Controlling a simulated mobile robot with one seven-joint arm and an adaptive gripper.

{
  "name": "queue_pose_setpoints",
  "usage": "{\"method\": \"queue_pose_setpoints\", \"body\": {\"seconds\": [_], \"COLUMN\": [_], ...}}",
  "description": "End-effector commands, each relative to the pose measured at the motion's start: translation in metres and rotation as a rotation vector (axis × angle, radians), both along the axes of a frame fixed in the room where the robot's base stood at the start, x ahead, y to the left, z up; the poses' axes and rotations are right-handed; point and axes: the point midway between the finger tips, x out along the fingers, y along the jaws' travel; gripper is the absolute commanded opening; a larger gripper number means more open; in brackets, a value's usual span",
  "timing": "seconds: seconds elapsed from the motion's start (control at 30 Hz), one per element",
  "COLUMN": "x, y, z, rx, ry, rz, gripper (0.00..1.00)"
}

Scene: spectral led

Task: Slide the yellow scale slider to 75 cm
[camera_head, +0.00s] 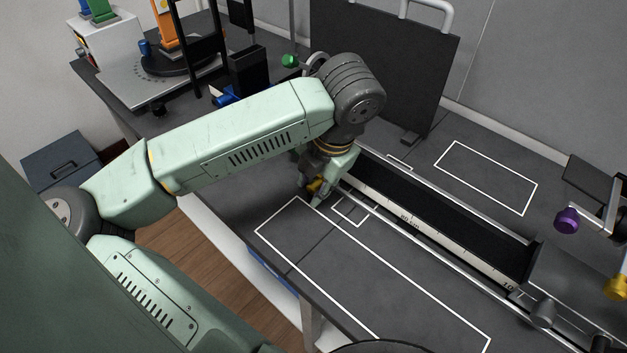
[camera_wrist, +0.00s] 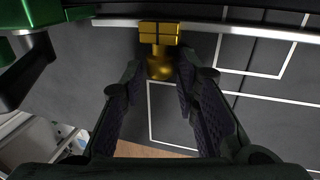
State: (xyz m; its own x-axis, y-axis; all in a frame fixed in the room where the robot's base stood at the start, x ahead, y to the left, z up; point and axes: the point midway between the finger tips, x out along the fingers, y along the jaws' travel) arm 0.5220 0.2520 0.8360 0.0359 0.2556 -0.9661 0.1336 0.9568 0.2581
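The yellow scale slider (camera_wrist: 160,32) is a gold-yellow block with a round knob, at the top middle of the wrist view, on the rail's edge. In the head view, a bit of the yellow slider (camera_head: 316,185) shows by my gripper (camera_head: 318,192), near the far left end of the scale rail. In the wrist view my gripper (camera_wrist: 160,75) has a finger on each side of the knob, with small gaps seeming to show. The scale (camera_head: 410,219) is a pale strip along the rail with dark marks; the 75 cm mark cannot be read.
The black-topped rail (camera_head: 450,220) runs right to a grey housing (camera_head: 575,285). White outlines mark the dark table (camera_head: 330,265). A dark upright panel (camera_head: 385,65) stands behind. A purple knob (camera_head: 567,220) and a yellow knob (camera_head: 616,287) are at the right.

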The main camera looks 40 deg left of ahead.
Motion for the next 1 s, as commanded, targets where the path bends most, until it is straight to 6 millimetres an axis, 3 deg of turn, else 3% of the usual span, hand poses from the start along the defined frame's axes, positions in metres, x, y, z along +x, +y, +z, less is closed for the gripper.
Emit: {"method": "queue_pose_setpoints", "body": {"seconds": [0.17,0.6,1.0], "x": [0.0,0.0,0.0], "y": [0.0,0.0,0.0], "z": [0.0,0.0004,0.0006], "rx": [0.0,0.0,0.0], "ry": [0.0,0.0,0.0], "rz": [0.0,0.0,0.0], "gripper": [0.28,0.0,0.0]}}
